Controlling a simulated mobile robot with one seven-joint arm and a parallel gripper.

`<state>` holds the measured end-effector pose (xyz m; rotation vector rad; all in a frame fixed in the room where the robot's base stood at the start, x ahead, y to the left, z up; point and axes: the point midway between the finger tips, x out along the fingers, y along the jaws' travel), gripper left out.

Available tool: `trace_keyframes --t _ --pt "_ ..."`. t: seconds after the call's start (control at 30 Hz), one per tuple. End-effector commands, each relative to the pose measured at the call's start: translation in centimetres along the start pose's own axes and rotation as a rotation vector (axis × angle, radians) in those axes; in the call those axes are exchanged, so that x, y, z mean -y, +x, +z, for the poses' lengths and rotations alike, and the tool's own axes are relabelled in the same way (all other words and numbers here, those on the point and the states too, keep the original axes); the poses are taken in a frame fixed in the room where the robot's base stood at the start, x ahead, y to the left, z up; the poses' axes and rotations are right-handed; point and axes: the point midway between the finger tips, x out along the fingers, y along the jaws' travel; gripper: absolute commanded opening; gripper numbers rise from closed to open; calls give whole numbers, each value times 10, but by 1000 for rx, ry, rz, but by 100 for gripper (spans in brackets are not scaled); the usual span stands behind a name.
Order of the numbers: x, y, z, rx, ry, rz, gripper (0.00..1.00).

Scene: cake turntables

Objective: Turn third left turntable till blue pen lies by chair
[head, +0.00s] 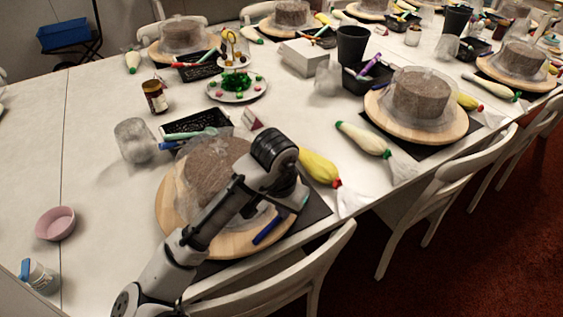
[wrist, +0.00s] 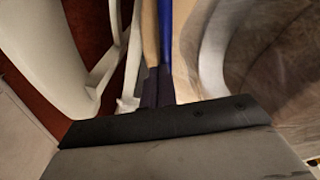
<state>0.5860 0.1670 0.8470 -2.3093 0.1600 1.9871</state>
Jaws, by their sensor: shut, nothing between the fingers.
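The nearest turntable, a round wooden board (head: 172,213), carries a brown cake (head: 213,164) in clear plastic. The blue pen (head: 268,227) lies on the board's front right rim, on the side facing the nearest white chair (head: 300,268). My arm reaches over the board, and in the head view the fingertips are hard to make out near its right edge. In the wrist view my gripper (wrist: 158,84) is shut and empty. There the board edge (wrist: 150,30) and blue pen (wrist: 165,35) run just beyond the fingertips; I cannot tell if they touch. The chair (wrist: 52,50) is at left.
A yellow piping bag (head: 319,167) lies right of the board. Behind it are a black tray (head: 198,124) and a clear plastic-wrapped jar (head: 134,140). A pink bowl (head: 55,223) stands at left. Another cake turntable (head: 385,118) is at right. The table's left part is mostly clear.

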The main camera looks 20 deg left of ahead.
Motion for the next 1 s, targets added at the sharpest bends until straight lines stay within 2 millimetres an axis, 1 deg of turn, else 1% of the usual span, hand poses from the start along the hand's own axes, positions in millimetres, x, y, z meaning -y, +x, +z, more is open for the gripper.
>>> trace_keyframes --t 0.07,0.27,0.63,1.0 --pt "0 5 1 0 0 0 0" --pt "1 2 4 0 -1 0 0" --pt "4 -1 26 0 -1 0 0" --pt "4 -2 28 0 0 1 0"
